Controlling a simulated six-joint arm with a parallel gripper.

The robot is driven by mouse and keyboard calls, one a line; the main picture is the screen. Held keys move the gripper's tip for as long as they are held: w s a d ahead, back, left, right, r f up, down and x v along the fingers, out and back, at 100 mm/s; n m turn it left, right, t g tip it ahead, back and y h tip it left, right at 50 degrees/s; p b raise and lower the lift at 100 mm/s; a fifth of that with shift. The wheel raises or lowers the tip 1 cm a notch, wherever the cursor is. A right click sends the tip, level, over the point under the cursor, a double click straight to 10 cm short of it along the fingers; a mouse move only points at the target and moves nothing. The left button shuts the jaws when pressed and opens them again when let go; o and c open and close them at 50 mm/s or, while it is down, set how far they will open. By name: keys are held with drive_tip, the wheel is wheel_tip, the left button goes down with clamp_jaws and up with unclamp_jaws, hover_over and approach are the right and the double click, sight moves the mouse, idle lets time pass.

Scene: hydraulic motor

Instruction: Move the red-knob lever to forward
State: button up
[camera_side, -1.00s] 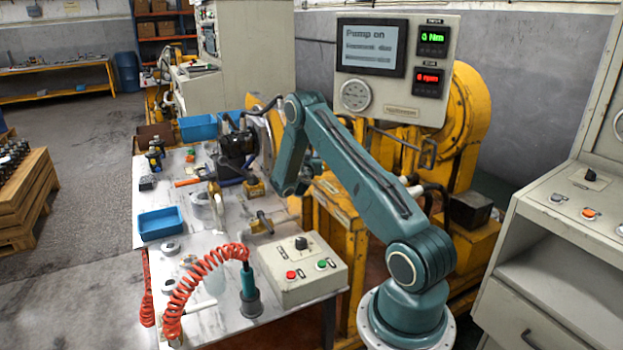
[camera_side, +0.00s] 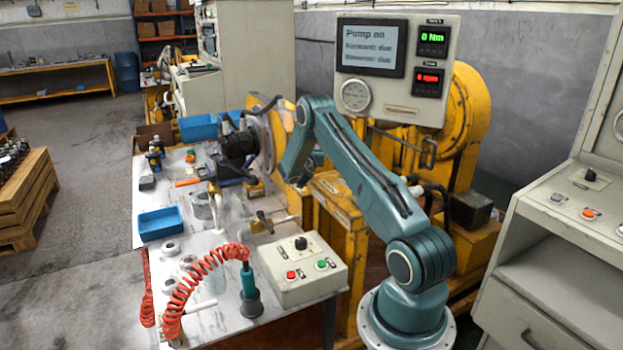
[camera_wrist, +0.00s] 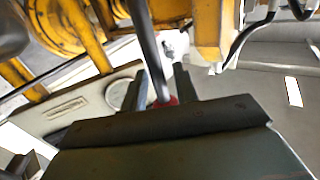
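In the wrist view, a dark lever rod runs down from the top edge to a red knob (camera_wrist: 172,101). The knob sits between the two dark fingers of my gripper (camera_wrist: 165,85), close to the palm. The fingers stand apart on either side of it. I cannot tell whether they press on it. In the side view, my arm's lower end is in front of the yellow test stand (camera_side: 330,215), and my gripper and the lever are hidden or too small to make out.
The panel screen (camera_side: 372,47) reads pump on, with forward and reverse lines marked due; the readouts (camera_side: 432,58) show 0 Nm and 0 rpm. A control box (camera_side: 300,272) with red and green buttons, a blue tray (camera_side: 160,223) and a coiled red hose (camera_side: 205,265) occupy the bench.

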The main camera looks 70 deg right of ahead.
clamp_jaws()
drive_tip(key=shift+s+d+f+m+y, duration=0.1)
drive_tip(key=shift+s+d+m+y, duration=0.3)
drive_tip(key=shift+s+d+m, duration=0.15)
drive_tip(key=shift+o, duration=0.6)
unclamp_jaws()
drive_tip(key=shift+a, duration=0.2)
drive_tip(key=f+v, duration=0.1)
drive_tip(key=v, duration=1.2)
drive_tip(key=shift+a+r, duration=0.3)
drive_tip(key=shift+r, duration=0.15)
